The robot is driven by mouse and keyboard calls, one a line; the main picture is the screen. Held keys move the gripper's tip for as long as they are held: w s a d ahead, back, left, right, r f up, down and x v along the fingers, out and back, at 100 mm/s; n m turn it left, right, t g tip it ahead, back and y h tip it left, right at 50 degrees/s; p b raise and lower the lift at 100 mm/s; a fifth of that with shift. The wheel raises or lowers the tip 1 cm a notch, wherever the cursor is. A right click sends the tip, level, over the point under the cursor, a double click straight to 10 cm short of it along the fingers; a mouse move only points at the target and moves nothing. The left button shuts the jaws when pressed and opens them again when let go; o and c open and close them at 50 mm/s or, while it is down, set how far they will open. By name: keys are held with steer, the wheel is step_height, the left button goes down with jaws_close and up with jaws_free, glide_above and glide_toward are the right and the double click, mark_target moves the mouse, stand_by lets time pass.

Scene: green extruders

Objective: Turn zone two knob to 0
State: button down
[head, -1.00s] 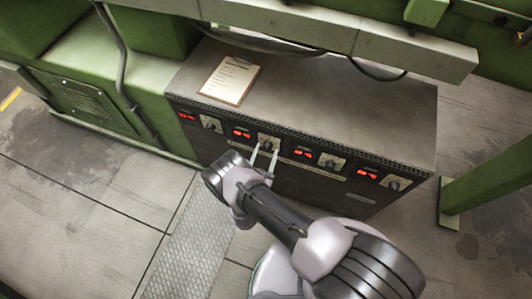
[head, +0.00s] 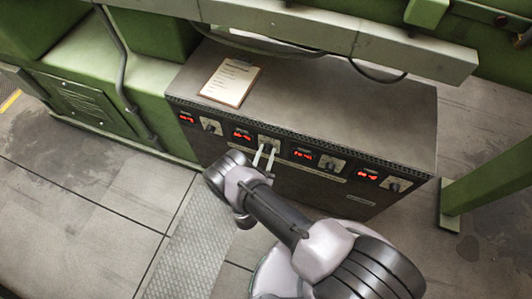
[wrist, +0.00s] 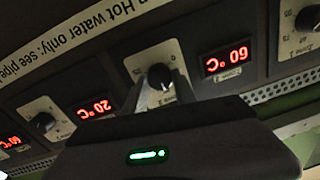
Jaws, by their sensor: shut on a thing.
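The zone two knob (wrist: 160,76) is dark and round, on a pale square plate in the wrist view, beside the red display (wrist: 227,58) marked Zone 2, which reads 60 °C upside down. My gripper (wrist: 163,88) has its two fingers on either side of this knob and is shut on it. In the head view my gripper (head: 264,152) reaches the second knob from the left on the control box front (head: 310,190). The knob's pointer direction is hard to tell, as the fingers and gripper body cover part of the dial.
The zone one knob (wrist: 308,18) is at the right in the wrist view. Another knob (wrist: 43,122) and a display reading 20 °C (wrist: 97,107) are at the left. A clipboard (head: 230,82) lies on the box top. A green post (head: 490,185) stands at the right.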

steer(key=n, duration=0.5)
steer(key=shift+a+n, duration=0.1)
steer(key=shift+n, duration=0.2)
steer(key=n+b, duration=0.2)
steer(key=n, duration=0.4)
steer(key=shift+a+g, duration=0.1)
steer(key=shift+g, duration=0.2)
steer(key=n+b, duration=0.3)
steer(key=n, duration=0.3)
steer(key=shift+w+f+h, duration=0.1)
steer(key=shift+f+h, duration=0.05)
steer(key=shift+h, duration=0.25)
steer(key=n+b, duration=0.2)
steer(key=n, duration=0.2)
steer(key=shift+n, duration=0.3)
steer(key=shift+h, duration=0.3)
steer(key=c, duration=1)
jaws_free()
steer(key=shift+a, duration=0.1)
